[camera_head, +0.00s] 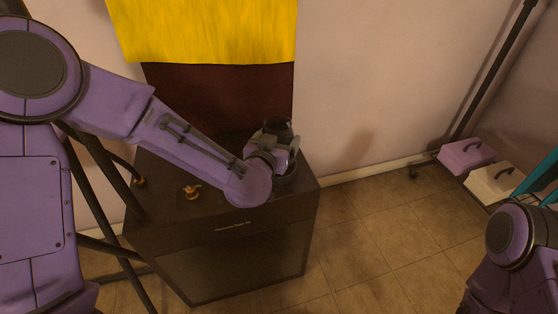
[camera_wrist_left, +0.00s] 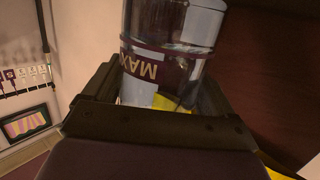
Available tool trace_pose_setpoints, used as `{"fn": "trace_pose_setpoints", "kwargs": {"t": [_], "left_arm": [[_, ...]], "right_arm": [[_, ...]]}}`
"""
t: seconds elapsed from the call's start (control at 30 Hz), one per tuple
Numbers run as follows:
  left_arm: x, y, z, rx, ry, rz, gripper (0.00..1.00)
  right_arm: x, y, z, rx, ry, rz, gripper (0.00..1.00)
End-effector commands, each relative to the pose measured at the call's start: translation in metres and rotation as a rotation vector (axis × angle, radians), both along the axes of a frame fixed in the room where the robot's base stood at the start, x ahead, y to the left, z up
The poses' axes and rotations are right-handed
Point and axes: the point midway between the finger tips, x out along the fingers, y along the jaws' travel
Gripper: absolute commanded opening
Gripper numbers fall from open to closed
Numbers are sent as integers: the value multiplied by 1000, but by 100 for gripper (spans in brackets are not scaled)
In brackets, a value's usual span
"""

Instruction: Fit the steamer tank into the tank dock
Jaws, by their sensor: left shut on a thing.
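The steamer tank (camera_wrist_left: 168,50) is a clear cylinder with a dark band lettered "MAX", which reads upside down in the left wrist view. My left gripper (camera_wrist_left: 160,100) is shut on it, one jaw on each side. In the head view my left gripper (camera_head: 284,142) is over the right back part of a dark cabinet, and the tank is mostly hidden by the gripper and wrist. A dark rounded form (camera_head: 288,183) shows on the cabinet top just below the gripper. I cannot tell if it is the tank dock, or whether the tank touches it. My right gripper is out of view.
The dark cabinet (camera_head: 235,262) stands against the wall, with a small brass fitting (camera_head: 191,191) on its top at left. A yellow cloth (camera_head: 205,30) hangs behind. At right, purple (camera_head: 466,154) and cream (camera_head: 491,180) cases sit near the wall. The tiled floor between is clear.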

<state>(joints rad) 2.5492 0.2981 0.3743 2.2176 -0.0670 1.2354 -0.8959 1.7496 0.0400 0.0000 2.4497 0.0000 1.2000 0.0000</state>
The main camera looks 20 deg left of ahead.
Motion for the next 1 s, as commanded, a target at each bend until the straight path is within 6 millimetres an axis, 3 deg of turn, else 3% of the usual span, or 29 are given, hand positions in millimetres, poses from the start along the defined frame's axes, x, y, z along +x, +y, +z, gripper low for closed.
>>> {"fn": "trace_pose_setpoints", "kwargs": {"t": [0.3, 0.67, 0.7, 0.73, 1.0], "left_arm": [[10, 1, -44, -1, -1, 0, 39], [10, 1, -43, 1, -1, -1, 39], [10, 1, -44, 1, 0, -1, 89], [10, 1, -43, 0, 0, -1, 99], [10, 1, -41, -1, 0, -1, 100]], "right_arm": [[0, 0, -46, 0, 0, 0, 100], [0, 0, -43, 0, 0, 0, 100], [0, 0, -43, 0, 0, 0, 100], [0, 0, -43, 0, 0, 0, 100], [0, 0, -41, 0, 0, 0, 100]]}}
